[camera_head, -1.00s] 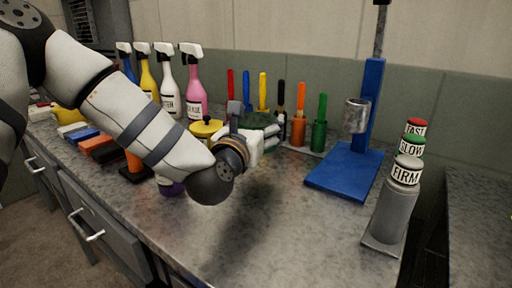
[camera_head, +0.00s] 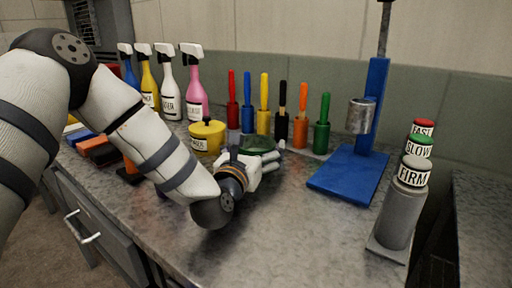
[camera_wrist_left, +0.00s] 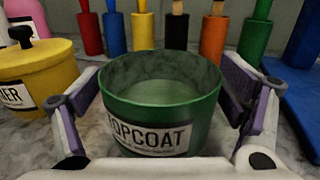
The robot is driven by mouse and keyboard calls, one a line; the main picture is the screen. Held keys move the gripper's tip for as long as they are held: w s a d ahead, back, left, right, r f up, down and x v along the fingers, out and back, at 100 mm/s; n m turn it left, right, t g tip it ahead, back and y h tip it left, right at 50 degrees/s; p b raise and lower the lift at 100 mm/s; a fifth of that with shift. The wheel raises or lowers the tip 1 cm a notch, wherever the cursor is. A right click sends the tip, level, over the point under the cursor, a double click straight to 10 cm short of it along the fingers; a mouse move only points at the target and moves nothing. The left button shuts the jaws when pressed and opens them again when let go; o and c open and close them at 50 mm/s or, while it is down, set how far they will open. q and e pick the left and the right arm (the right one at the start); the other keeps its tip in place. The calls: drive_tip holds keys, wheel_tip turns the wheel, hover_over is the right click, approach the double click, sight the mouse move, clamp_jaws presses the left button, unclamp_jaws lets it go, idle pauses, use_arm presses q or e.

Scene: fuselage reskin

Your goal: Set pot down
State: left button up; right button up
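The green pot labelled TOPCOAT (camera_wrist_left: 160,112) is upright and uncovered in the left wrist view, with a grey-green inside. In the head view the pot (camera_head: 258,143) is partly hidden behind my left gripper (camera_head: 272,160), low over the grey counter (camera_head: 290,225); it appears to rest there. My left gripper (camera_wrist_left: 163,88) has one finger on each side of the pot. The fingers are spread, with narrow gaps beside the pot near the palm; contact at the tips is hard to judge. My right gripper is not in view.
A yellow lidded pot (camera_head: 207,136) stands close left of the green pot. Several coloured-handled tools in holders (camera_head: 282,125) line the back. A blue stand (camera_head: 350,170) is at right, beside a grey post with stacked buttons (camera_head: 400,205). The front counter is clear.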

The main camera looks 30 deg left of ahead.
use_arm(q)
drive_tip(key=shift+r, duration=0.2)
drive_tip(key=shift+s, duration=0.3)
drive_tip(key=s, duration=0.3)
drive_tip(key=s+d, duration=0.1)
drive_tip(key=s, duration=0.3)
drive_tip(key=s+d, duration=0.1)
drive_tip(key=s, duration=0.3)
drive_tip(key=shift+s+p, duration=0.15)
drive_tip(key=shift+p, duration=0.15)
